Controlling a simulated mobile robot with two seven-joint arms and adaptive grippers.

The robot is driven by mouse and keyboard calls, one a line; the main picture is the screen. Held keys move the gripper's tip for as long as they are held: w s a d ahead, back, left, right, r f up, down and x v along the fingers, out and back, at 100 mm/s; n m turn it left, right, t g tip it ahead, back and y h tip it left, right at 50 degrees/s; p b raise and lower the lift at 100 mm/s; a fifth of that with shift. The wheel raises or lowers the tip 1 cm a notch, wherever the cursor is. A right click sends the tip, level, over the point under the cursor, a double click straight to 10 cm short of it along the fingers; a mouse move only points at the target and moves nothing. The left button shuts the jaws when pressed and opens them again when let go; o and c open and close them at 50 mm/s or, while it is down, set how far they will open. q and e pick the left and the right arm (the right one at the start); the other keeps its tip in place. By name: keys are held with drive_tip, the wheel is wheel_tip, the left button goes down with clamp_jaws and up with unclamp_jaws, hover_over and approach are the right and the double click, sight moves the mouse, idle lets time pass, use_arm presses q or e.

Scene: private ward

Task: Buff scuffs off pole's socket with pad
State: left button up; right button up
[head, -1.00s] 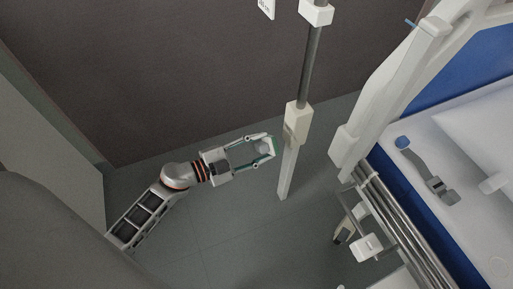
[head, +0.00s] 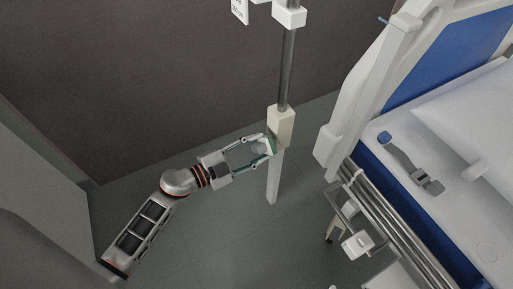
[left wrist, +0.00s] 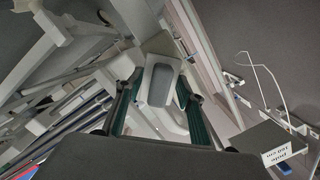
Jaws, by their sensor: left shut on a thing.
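The pole (head: 288,70) stands upright near the dark wall, its metal tube entering a cream socket (head: 282,119) on a pale lower post. A faint reddish mark shows beside the pad there. In the left wrist view the pad (left wrist: 161,84) shows a grey face between the green-lined fingers. My right gripper is not in view.
The bed (head: 372,100) with its white headboard frame and rails stands right of the pole. A strap with a buckle (head: 430,183) lies on it. A small sign (head: 240,10) hangs at the top. Floor is open below the gripper.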

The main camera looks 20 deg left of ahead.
use_arm(q)
drive_tip(key=shift+x, duration=0.9)
drive_tip(key=shift+r, duration=0.2)
